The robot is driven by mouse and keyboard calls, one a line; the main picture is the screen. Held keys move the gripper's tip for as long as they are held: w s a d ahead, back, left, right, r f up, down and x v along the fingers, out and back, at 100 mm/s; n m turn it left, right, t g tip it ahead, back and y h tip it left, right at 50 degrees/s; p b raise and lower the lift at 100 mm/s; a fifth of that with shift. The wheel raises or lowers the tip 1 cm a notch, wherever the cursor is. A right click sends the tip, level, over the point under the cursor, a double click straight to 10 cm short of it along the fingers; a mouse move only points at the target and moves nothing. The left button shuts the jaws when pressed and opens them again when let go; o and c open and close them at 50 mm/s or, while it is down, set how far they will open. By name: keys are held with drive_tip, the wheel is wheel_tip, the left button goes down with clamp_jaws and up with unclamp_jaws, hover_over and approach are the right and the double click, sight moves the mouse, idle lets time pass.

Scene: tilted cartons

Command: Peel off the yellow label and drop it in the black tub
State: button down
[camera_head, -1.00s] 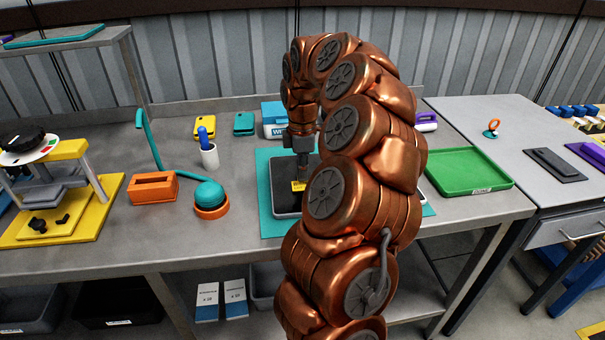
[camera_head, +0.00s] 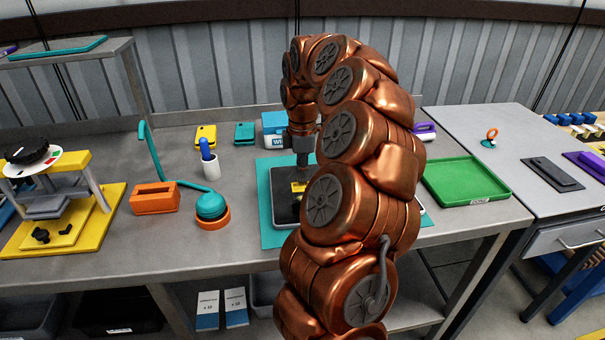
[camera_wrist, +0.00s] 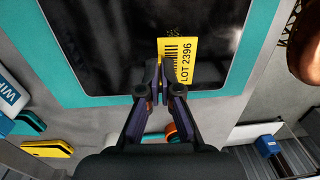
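The yellow label (camera_wrist: 182,60), printed with a barcode and "LOT 2396", is at the fingertips of my gripper (camera_wrist: 160,84) in the wrist view. The fingers are shut on its near left edge. It appears off the glossy black panel of a dark device (camera_wrist: 110,50), with a faint reflection beside it. In the head view, the label (camera_head: 298,187) hangs under my gripper (camera_head: 302,172), over the device (camera_head: 283,208) on a teal mat. The black tub (camera_head: 118,318) is on the lower shelf, below the bench at left.
A grey tub (camera_head: 30,312) stands left of the black tub, two white-and-blue cartons (camera_head: 207,310) to its right. A green tray (camera_head: 467,178) is at right.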

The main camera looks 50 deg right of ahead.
drive_tip(key=shift+r+p, duration=1.15)
drive_tip(key=shift+r, duration=1.1)
